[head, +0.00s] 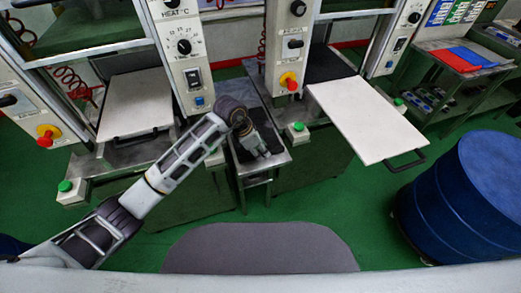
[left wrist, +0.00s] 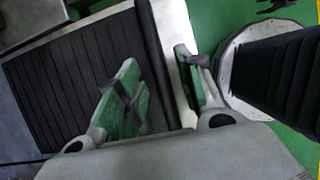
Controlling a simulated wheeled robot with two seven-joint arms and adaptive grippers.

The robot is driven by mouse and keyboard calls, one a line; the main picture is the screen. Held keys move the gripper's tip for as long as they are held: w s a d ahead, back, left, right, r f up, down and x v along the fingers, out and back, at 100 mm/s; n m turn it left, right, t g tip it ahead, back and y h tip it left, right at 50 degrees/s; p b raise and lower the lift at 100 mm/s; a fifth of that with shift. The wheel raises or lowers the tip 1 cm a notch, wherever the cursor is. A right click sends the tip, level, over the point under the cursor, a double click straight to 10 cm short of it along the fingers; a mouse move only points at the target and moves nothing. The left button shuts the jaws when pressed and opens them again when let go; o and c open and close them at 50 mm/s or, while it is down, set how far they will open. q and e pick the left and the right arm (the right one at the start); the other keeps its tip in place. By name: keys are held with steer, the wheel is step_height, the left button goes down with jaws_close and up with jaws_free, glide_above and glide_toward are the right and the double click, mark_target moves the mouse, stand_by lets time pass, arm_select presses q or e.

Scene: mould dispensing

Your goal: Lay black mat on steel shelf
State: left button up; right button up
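The black mat (left wrist: 62,88) is dark and ribbed in the left wrist view. It lies along the steel shelf, whose pale edge (left wrist: 172,45) shows beside it. In the head view the narrow steel shelf (head: 279,160) stands between two machines, with a dark surface on top, partly hidden by my left arm. My left gripper (head: 262,152) is over the shelf's front end. In the left wrist view its green-padded fingers (left wrist: 160,90) are apart, on either side of the mat's edge strip and the shelf edge. Contact with the mat cannot be told. My right gripper is not in view.
Machines with control panels (head: 183,50) flank the shelf closely. A white plate (head: 366,118) with a handle sticks out at the right, another white plate (head: 137,103) lies at the left. A blue drum (head: 465,195) stands at the right. Green floor is clear in front.

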arm_select(q)
steer(key=shift+a+r, duration=0.15)
steer(key=shift+r, duration=0.2)
steer(key=v, duration=1)
steer(key=shift+a+r, duration=0.15)
steer(key=shift+r, duration=0.2)
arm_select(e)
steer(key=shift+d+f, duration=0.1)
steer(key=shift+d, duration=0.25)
arm_select(q)
steer(key=shift+s, duration=0.15)
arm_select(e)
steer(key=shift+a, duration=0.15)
